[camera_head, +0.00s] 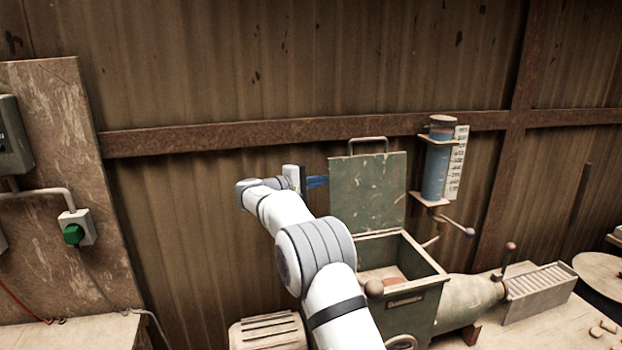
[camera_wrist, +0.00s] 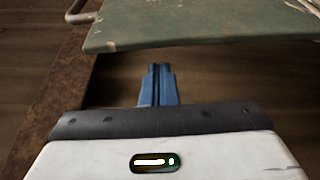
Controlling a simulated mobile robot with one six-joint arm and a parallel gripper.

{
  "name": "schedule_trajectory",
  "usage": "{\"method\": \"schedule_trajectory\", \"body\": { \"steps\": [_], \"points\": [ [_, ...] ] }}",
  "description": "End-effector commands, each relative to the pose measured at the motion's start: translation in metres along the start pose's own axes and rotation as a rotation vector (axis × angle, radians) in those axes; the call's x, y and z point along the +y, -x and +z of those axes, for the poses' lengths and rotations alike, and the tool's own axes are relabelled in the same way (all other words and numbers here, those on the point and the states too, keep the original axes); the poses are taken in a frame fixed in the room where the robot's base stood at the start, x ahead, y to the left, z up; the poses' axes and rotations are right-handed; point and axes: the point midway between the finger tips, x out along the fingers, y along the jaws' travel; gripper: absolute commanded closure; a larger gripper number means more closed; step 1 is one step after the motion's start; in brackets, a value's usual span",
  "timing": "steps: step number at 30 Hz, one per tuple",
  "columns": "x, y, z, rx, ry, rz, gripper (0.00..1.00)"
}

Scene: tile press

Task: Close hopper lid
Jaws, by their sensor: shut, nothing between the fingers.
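The hopper lid (camera_head: 367,193) is a worn green panel standing upright, open, at the back of the hopper, with a metal handle (camera_head: 368,141) on its top edge. The green hopper box (camera_head: 410,310) is open at the top, with something reddish inside. My gripper (camera_head: 324,181) has blue fingers, shut and empty, beside the lid's left edge in the head view; I cannot tell if they touch it. In the wrist view the shut fingers (camera_wrist: 158,72) point towards the lid (camera_wrist: 200,22), which spans the top, and part of the handle (camera_wrist: 82,12) shows at upper left.
A blue liquid cylinder (camera_head: 437,165) with a scale hangs on the wall right of the lid, above a lever (camera_head: 458,227). A slatted box (camera_head: 268,332) stands left. The wall is close behind.

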Motion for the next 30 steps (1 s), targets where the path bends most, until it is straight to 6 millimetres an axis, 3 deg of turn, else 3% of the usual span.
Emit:
{"method": "schedule_trajectory", "body": {
  "steps": [7,23,30],
  "points": [
    [0.001,0.005,0.016,-0.001,0.000,0.000,1.00],
    [-0.001,0.004,0.020,-0.003,-0.003,0.001,1.00],
    [-0.005,-0.005,0.032,-0.020,-0.045,0.012,1.00]
  ]
}}
